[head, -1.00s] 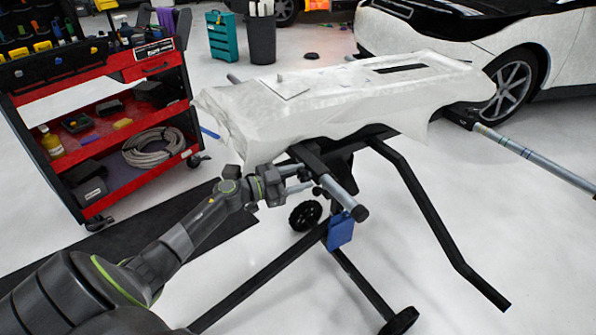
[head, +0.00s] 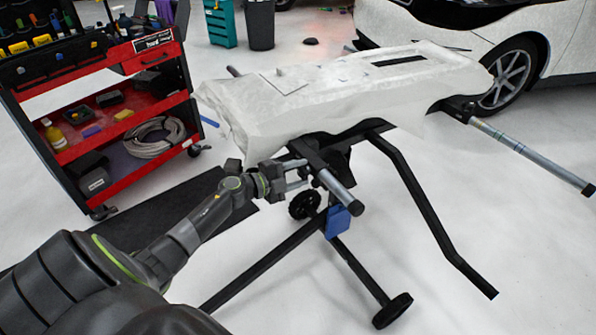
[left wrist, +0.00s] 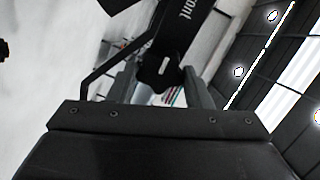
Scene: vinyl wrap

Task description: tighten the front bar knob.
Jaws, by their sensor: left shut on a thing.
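The front bar knob (left wrist: 158,72) is a dark, lobed knob with a pale mark. It sits under the black frame bar (left wrist: 186,28) that carries the lettering "front". My left gripper (left wrist: 157,84) has one finger on each side of the knob and is shut on it. In the head view my left gripper (head: 302,176) reaches the stand's front end beside the grey bar (head: 335,190), and the knob there is small and partly hidden by the fingers. My right gripper is in neither view.
A white wrapped panel (head: 340,95) lies on the black stand (head: 425,210). A blue block (head: 338,221) hangs below the bar. A red tool cart (head: 140,120) stands at left, a white car (head: 550,50) behind.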

